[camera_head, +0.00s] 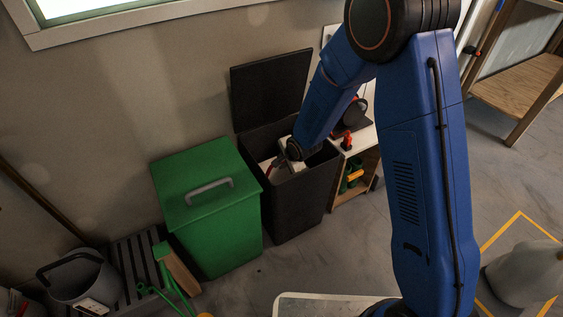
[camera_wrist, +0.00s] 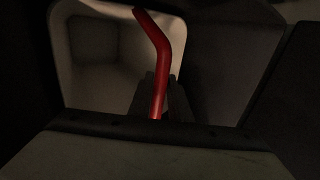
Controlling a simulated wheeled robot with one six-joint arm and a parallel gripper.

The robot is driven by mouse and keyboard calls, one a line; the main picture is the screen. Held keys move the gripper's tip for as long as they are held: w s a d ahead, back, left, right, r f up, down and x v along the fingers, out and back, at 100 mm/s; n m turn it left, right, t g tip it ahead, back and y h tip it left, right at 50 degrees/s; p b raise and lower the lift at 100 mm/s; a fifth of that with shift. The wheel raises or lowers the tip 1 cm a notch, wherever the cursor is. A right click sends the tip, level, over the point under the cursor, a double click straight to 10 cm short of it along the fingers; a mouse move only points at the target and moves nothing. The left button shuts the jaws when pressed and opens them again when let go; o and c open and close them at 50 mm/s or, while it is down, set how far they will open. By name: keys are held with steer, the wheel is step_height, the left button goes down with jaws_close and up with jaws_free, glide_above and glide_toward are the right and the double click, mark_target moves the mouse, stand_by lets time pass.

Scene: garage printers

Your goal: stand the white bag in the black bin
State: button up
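The black bin (camera_head: 291,213) stands against the wall with its lid (camera_head: 270,88) raised. A white bag (camera_head: 293,167) shows partly inside the bin's mouth, with a bit of red beside it. In the wrist view the white bag (camera_wrist: 62,62) shows its open, shadowed inside, and a bent red handle (camera_wrist: 160,62) runs up in front. My gripper (camera_head: 282,160) is down in the bin's mouth at the bag. Dark finger shapes of my gripper (camera_wrist: 158,98) lie around the handle's lower end. Whether they grip it is too dark to tell. The bag's base is hidden.
A green lidded bin (camera_head: 213,232) stands close on the left of the black bin. A low shelf unit (camera_head: 361,178) with small items is close on its right. A grey bucket (camera_head: 78,279) is at the lower left.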

steer(key=shift+o, duration=0.9)
steer(key=v, duration=1.3)
steer(key=shift+w+a+r, duration=0.15)
steer(key=shift+w+a, duration=0.05)
steer(key=shift+w, duration=0.05)
